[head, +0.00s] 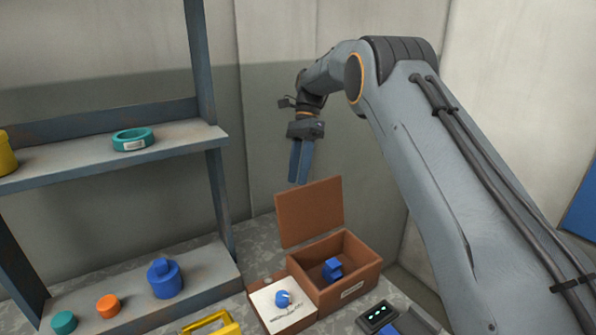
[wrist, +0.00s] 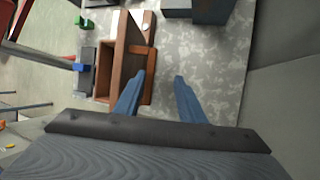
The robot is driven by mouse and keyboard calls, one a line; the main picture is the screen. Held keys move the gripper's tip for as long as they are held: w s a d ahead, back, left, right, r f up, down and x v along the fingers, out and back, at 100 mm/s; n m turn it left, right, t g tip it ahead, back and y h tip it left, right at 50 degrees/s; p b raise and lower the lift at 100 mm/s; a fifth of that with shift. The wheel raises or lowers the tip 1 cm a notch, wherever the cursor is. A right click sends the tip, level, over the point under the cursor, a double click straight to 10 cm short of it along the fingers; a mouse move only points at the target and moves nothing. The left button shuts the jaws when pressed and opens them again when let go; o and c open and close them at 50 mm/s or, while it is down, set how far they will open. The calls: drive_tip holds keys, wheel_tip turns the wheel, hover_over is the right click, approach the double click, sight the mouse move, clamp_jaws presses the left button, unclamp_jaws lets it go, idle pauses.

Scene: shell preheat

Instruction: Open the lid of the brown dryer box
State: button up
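The brown dryer box (head: 348,287) stands on the speckled bench in the head view, with a blue object (head: 332,268) inside. Its brown lid (head: 310,213) stands open, roughly upright along the box's back edge. My gripper (head: 298,182) points down just above the lid's top edge, apparently behind it. In the wrist view the box (wrist: 104,70) lies left of my gripper (wrist: 160,78). The two blue fingers are spread apart with nothing between them but bench surface. The left finger overlaps the lid's edge in that view; I cannot tell whether they touch.
A white-topped panel with a blue knob (head: 283,298) adjoins the box at front left. A dark device with lights (head: 379,314) is at front right. A shelf rack (head: 180,142) on the left holds a teal ring (head: 133,139) and several coloured items. The wall is close behind.

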drive_tip(key=shift+g, duration=0.3)
drive_tip(key=f, duration=0.2)
drive_tip(key=s+f, duration=0.1)
drive_tip(key=f, duration=0.1)
drive_tip(key=shift+d, duration=0.4)
drive_tip(key=s+a+r+b+v, duration=0.1)
drive_tip(key=b+v, duration=0.2)
drive_tip(key=v, duration=0.8)
drive_tip(key=shift+r, duration=0.25)
drive_tip(key=shift+a, duration=0.1)
